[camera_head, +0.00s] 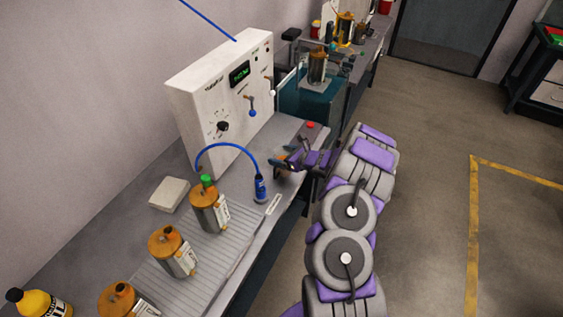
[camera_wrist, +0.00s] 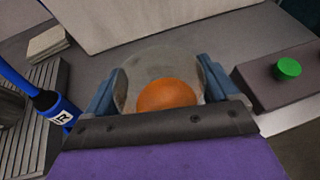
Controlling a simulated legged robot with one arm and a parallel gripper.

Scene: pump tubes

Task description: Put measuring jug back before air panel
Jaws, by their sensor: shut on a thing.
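The air panel (camera_head: 225,90) is a white upright box with a green display, dials and small levers, standing on the bench against the wall. Its lower front face (camera_wrist: 150,18) shows in the wrist view. My gripper (camera_head: 287,162) is over the bench in front of the panel's right part. In the wrist view its blue-grey fingers are shut on a round, greyish, see-through thing, likely the measuring jug (camera_wrist: 142,70), with an orange round part at its near side. In the head view the jug is mostly hidden by my gripper. I cannot tell whether its base touches the bench.
A blue hose with a blue nozzle (camera_head: 260,188) stands left of my gripper, as does a ribbed tray (camera_head: 222,262) with orange-topped canisters (camera_head: 207,208). A control box with a green button (camera_wrist: 288,68) is close on the right. A white block (camera_head: 169,194) lies left of the panel.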

